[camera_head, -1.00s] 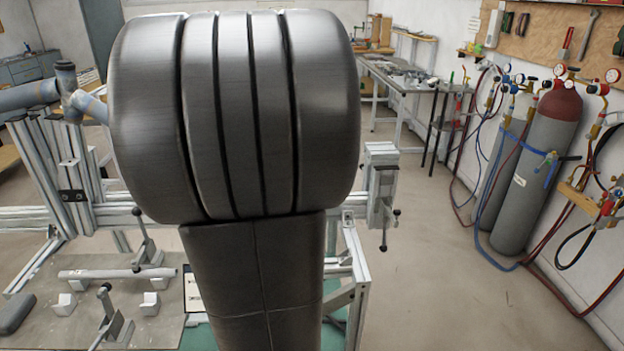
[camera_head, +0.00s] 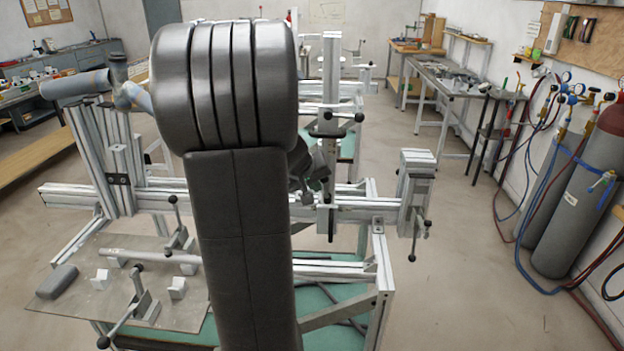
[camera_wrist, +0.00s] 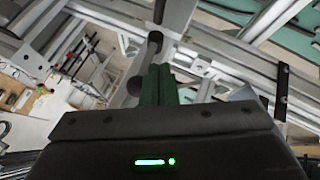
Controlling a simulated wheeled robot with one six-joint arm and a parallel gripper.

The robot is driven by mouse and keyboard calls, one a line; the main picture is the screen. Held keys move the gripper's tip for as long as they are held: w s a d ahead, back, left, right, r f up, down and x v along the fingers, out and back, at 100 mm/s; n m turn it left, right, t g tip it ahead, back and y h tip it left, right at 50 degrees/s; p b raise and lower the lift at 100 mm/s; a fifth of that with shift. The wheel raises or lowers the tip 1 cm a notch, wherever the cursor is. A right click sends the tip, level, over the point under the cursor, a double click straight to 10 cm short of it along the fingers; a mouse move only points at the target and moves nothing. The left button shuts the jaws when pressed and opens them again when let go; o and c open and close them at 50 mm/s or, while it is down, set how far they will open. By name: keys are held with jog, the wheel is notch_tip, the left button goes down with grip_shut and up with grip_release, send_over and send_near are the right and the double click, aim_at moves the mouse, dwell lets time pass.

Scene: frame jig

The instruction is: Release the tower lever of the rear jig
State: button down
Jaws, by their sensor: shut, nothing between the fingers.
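A silvery upright tower (camera_head: 329,90) rises from the jig's crossbeam, right of my arm in the head view. A lever with a dark knob (camera_head: 359,117) sticks out to its right, above a dark clamp part. My gripper shows in the wrist view (camera_wrist: 158,70), its dark green fingers shut with nothing between them. A lever with dark round knobs (camera_wrist: 155,37) lies just beyond the fingertips there; I cannot tell whether they touch. In the head view my arm hides part of my gripper, which is close to the tower's left side.
A long crossbeam (camera_head: 152,201) runs across the near frame, with an end post (camera_head: 416,185) carrying another lever. Clamps and a tube (camera_head: 150,255) sit on a grey plate (camera_head: 75,297) at lower left.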

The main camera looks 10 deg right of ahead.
jog(key=shift+d+f, duration=0.1)
jog(key=shift+d, duration=0.05)
jog(key=shift+d+b, duration=0.75)
jog(key=shift+b, duration=0.05)
jog(key=shift+d+r, duration=0.1)
jog(key=shift+r, duration=0.25)
